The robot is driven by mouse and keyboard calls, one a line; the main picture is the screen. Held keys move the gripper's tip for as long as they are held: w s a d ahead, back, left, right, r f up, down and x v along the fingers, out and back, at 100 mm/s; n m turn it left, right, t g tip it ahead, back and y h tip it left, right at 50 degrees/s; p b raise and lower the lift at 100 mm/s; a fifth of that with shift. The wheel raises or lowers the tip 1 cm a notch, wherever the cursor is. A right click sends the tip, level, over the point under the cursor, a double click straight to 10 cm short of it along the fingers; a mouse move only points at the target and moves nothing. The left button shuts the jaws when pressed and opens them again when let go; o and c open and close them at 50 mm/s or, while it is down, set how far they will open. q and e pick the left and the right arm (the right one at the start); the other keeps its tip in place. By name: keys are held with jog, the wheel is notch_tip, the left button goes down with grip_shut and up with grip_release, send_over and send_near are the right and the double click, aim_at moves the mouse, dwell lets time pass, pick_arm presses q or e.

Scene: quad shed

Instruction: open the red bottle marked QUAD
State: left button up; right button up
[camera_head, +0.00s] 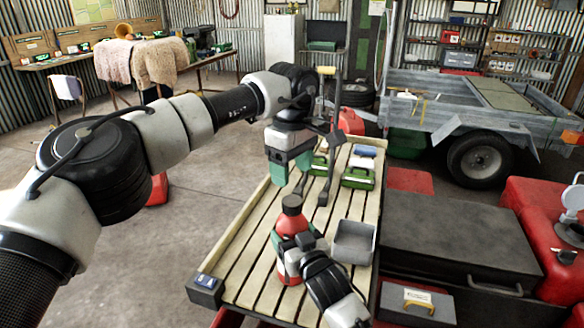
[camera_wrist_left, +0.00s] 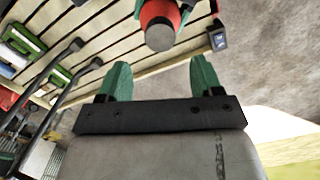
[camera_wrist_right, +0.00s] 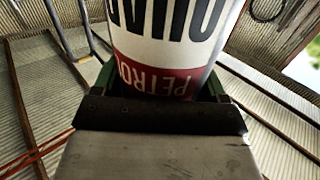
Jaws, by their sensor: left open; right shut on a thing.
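In the left wrist view the cap (camera_wrist_left: 160,36) shows beyond the open green fingers (camera_wrist_left: 160,76), with the red body (camera_wrist_left: 161,10) partly cut off.
The slatted bench (camera_head: 232,262) also holds a grey tray (camera_head: 352,241) right of the bottle and green-handled items (camera_head: 358,178) at the back. A dark, tall-handled tool (camera_head: 329,170) stands close to my left gripper. A dark case (camera_head: 455,235) lies to the right.

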aim_at(292, 200)
pick_arm(q)
jog(key=m, duration=0.4)
jog(key=shift+f+m, duration=0.1)
jog(key=shift+m, duration=0.3)
jog(key=shift+f, duration=3.9)
